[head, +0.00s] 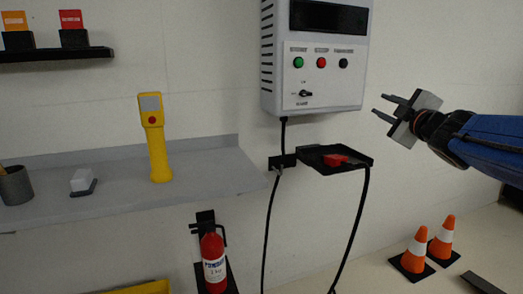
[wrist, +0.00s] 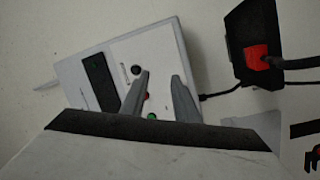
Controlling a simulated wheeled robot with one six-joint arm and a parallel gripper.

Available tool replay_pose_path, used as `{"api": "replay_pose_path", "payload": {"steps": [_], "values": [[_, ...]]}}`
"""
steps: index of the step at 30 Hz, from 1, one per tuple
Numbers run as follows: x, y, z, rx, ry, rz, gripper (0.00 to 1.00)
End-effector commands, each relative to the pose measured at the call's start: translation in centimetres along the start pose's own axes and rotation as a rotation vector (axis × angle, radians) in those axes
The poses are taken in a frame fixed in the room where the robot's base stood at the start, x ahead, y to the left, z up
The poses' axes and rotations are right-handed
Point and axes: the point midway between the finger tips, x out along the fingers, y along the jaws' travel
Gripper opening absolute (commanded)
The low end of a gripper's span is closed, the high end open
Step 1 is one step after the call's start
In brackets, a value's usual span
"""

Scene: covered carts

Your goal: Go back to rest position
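My gripper (head: 386,108) is at the right of the head view, on the end of my blue arm. Its two fingers point left, are spread apart and hold nothing. In the wrist view the fingers (wrist: 160,98) also stand apart, with the control box (wrist: 145,65) behind them. In the head view the grey control box (head: 315,60) hangs on the wall left of my gripper, with green, red and black buttons and a black switch below. The gripper is apart from it.
A black tray (head: 314,164) with a red part (head: 335,159) is below the box, cables hanging. A grey shelf (head: 115,188) carries a yellow handheld device (head: 155,140). A fire extinguisher (head: 214,260) hangs below. Orange cones (head: 414,251) stand at the lower right. Bare wall surrounds my gripper.

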Motion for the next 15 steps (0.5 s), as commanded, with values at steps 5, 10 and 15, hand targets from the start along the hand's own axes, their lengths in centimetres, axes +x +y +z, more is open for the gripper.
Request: {"api": "replay_pose_path", "payload": {"steps": [5,10,15], "values": [[-4.4,-3.5,4.0,0.227,-0.245,-0.009,0.28],[-9.9,-9.5,7.5,0.451,-0.482,-0.074,0.28],[-16.6,-17.1,9.3,0.663,-0.707,-0.193,0.28]]}}
